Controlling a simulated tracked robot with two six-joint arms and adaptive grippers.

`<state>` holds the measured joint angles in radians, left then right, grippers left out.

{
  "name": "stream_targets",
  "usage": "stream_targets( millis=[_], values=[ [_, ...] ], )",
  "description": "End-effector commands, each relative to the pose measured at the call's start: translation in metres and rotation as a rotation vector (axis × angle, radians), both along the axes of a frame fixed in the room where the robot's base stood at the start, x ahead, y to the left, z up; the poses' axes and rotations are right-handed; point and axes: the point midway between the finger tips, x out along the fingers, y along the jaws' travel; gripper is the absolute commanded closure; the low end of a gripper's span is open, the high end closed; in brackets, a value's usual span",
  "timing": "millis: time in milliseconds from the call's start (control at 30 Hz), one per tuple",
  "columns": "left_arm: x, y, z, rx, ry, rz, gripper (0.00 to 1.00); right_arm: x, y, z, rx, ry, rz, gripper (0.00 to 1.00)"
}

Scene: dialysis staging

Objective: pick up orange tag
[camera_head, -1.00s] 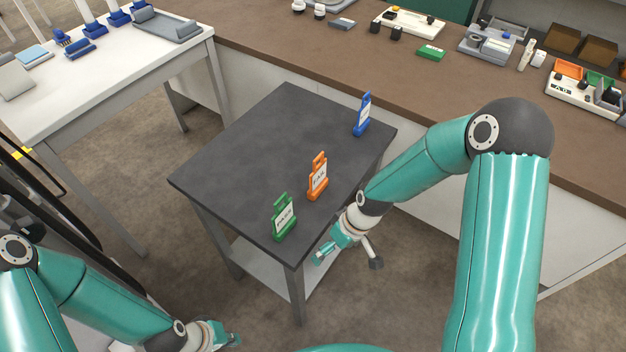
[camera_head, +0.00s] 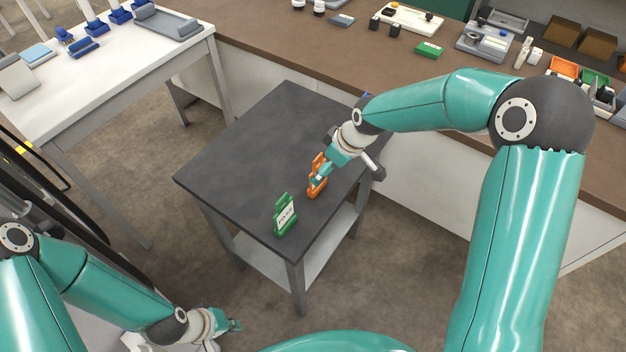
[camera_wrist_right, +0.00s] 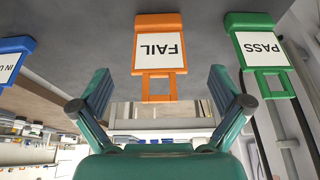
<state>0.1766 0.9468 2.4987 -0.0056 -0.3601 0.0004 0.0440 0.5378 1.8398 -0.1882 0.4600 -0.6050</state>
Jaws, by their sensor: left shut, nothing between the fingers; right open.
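The orange tag (camera_head: 316,186) stands upright on the dark table (camera_head: 250,150), with my right gripper (camera_head: 322,176) at it and covering part of it. In the right wrist view the orange tag (camera_wrist_right: 160,52) reads "FAIL" upside down, and its open handle points toward my gripper. My right gripper (camera_wrist_right: 158,92) is open there, with one finger on each side of the handle and gaps between. My left gripper (camera_head: 236,325) is shut and empty, low at the left, away from the table.
A green tag (camera_head: 285,215) stands near the table's front corner; it reads "PASS" in the wrist view (camera_wrist_right: 262,50). A blue tag (camera_wrist_right: 14,58) is on the other side, mostly hidden behind my right arm in the head view. The table's left half is clear.

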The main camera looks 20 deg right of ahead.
Motion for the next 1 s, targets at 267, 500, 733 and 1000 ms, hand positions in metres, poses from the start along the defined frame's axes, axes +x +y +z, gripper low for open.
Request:
stream_targets(
  millis=[267,500,733,1000],
  values=[
    [0.0,0.0,0.005,0.0,0.0,0.0,1.0,0.008,0.006,-0.022,0.001,0.0,-0.002,0.0],
    [0.0,0.0,0.019,0.0,0.0,0.0,1.0,0.016,0.012,-0.044,0.001,0.004,0.0,0.0],
    [0.0,0.0,0.023,0.0,0.0,0.0,1.0,0.024,0.018,-0.068,0.001,0.001,-0.001,0.0],
    [0.0,0.0,0.022,0.0,0.0,0.0,1.0,0.025,0.018,-0.069,0.002,-0.001,0.0,0.05]
  ],
)
